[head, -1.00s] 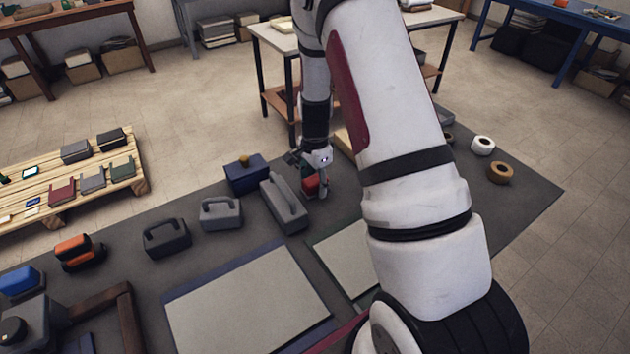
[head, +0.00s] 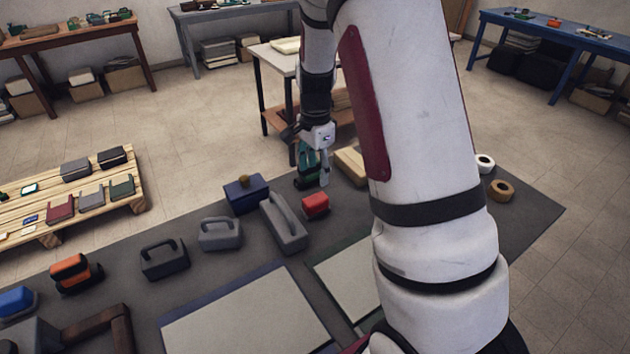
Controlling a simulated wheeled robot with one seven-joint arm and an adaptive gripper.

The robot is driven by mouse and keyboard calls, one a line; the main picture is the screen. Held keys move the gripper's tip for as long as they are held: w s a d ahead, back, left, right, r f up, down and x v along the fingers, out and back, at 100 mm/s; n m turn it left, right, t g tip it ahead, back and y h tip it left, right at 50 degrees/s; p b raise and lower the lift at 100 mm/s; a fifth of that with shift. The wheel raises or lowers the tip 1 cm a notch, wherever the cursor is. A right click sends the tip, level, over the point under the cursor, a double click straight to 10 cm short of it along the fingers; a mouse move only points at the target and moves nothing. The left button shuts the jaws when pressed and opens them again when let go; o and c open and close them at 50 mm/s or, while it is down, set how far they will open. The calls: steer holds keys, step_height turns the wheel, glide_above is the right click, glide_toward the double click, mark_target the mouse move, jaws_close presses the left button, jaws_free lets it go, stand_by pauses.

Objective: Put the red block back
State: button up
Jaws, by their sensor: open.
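The red block (head: 316,205) sits on the dark grey mat (head: 210,268), just right of a grey case with a long handle (head: 284,222). My gripper (head: 312,183) is open and empty. It points down above and behind the red block, apart from it. A dark green thing shows low beside the fingers, and I cannot tell whether it is part of the gripper or an object behind it.
A blue box with a yellowish knob (head: 244,193) stands left of the grey case. More handled cases (head: 164,258) stand further left. A wooden block (head: 351,165) lies behind my arm. Tape rolls (head: 501,190) lie at right. A pallet (head: 130,203) stands at far left.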

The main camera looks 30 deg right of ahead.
steer(key=s+a+r+n+t, duration=0.1)
steer(key=s+a+r+n, duration=0.35)
steer(key=r, duration=0.35)
steer(key=s+a+r+n+t, duration=0.1)
steer(key=s+a+r+n, duration=0.35)
steer(key=r, duration=0.35)
steer(key=s+a+r+n+t, duration=0.1)
steer(key=s+n, duration=0.3)
steer(key=s, duration=0.4)
steer(key=s+a+r+n+t, duration=0.1)
steer(key=s+a+r+n, duration=0.2)
steer(key=s, duration=0.5)
steer(key=shift+s+a+r+n+t, duration=0.35)
steer(key=shift+a+n, duration=0.35)
steer(key=shift+n, duration=0.3)
steer(key=shift+w, duration=0.1)
